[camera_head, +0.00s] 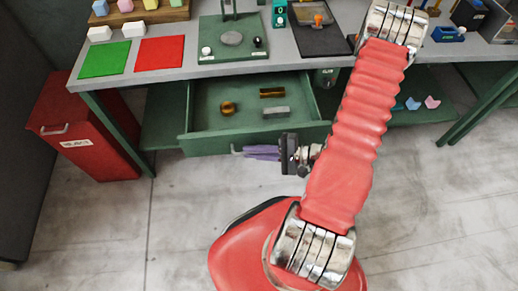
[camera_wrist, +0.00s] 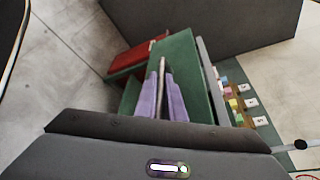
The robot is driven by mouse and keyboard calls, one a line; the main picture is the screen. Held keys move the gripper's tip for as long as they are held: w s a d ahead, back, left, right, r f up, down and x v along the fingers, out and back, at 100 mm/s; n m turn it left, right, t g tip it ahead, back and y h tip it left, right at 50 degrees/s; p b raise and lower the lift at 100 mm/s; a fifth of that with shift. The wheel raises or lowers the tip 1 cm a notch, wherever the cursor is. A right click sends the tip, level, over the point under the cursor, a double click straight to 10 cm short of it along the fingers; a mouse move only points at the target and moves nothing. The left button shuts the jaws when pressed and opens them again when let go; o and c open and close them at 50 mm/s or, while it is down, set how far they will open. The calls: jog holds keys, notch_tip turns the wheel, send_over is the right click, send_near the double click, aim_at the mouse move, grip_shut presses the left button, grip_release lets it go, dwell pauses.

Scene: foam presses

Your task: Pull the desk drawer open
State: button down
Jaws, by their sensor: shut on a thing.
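The green desk drawer (camera_head: 208,144) stands pulled out from under the desk top in the head view, its inside showing. My gripper (camera_head: 240,150) is at the drawer's front from the right, its purple fingers low against the front panel. In the wrist view, the purple fingers (camera_wrist: 163,78) are closed around a thin metal handle bar (camera_wrist: 162,76), in front of the green drawer front (camera_wrist: 188,62). In the head view the handle is hidden behind the fingers.
Inside the drawer lie a round brass piece (camera_head: 228,108), a brass cylinder (camera_head: 272,93) and a grey block (camera_head: 276,112). A red bin (camera_head: 80,135) stands left of the desk. The desk top (camera_head: 185,66) carries green and red mats. The floor in front is clear.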

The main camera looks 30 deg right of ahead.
jog(key=shift+s+a, duration=0.2)
jog(key=shift+a, duration=0.05)
jog(key=shift+d, duration=0.1)
jog(key=c, duration=1.8)
grip_release()
jog(key=shift+w+d, duration=0.1)
jog(key=shift+d, duration=0.05)
jog(key=shift+c, duration=0.2)
jog(key=shift+d, duration=0.1)
jog(key=v, duration=1.3)
jog(key=shift+s+d, duration=0.2)
jog(key=shift+s, duration=0.15)
